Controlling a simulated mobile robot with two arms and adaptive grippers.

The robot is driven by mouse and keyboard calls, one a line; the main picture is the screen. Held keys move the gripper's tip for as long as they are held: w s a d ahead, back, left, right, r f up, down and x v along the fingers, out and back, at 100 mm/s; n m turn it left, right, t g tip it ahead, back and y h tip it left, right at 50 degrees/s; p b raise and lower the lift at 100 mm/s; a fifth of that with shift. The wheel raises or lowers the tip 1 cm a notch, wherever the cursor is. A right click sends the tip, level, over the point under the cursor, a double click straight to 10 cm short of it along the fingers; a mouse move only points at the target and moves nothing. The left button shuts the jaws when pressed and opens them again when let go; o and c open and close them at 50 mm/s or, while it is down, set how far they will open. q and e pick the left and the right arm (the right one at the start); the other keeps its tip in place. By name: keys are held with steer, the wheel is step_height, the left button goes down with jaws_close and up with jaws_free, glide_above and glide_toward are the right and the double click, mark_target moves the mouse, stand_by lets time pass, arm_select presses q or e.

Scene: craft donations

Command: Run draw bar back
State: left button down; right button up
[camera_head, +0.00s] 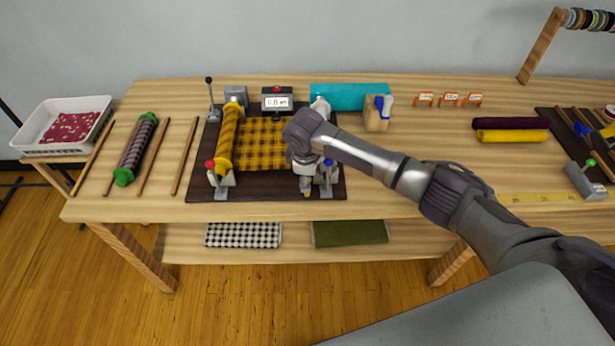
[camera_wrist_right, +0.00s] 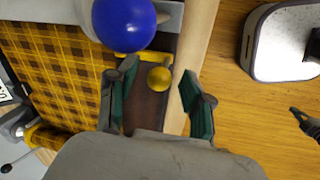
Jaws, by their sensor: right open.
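A dark board (camera_head: 265,189) on the table carries a winding rig with yellow-and-black plaid cloth (camera_head: 262,143). The cloth spreads right from a yellow roll (camera_head: 228,140). A yellow ball knob (camera_wrist_right: 159,78), seemingly the draw bar's handle, shows in the right wrist view at the cloth's right side. My right gripper (camera_head: 306,187) is over the rig's front right corner. Its fingers are open on either side of the yellow knob; I cannot tell whether they touch it. A blue ball knob (camera_wrist_right: 124,22) is just beside. My arm hides most of the bar in the head view. My left gripper is out of view.
A red-knobbed clamp (camera_head: 220,178) stands at the board's front left. Behind are a small display (camera_head: 277,100), a teal bolt (camera_head: 350,96) and a wooden block with a blue part (camera_head: 376,115). Wooden rods and a roll (camera_head: 137,148) lie left. The table's front right middle is fairly clear.

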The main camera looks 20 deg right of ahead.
steer(key=shift+w+f, duration=0.1)
steer(key=shift+f, duration=0.6)
jaws_close()
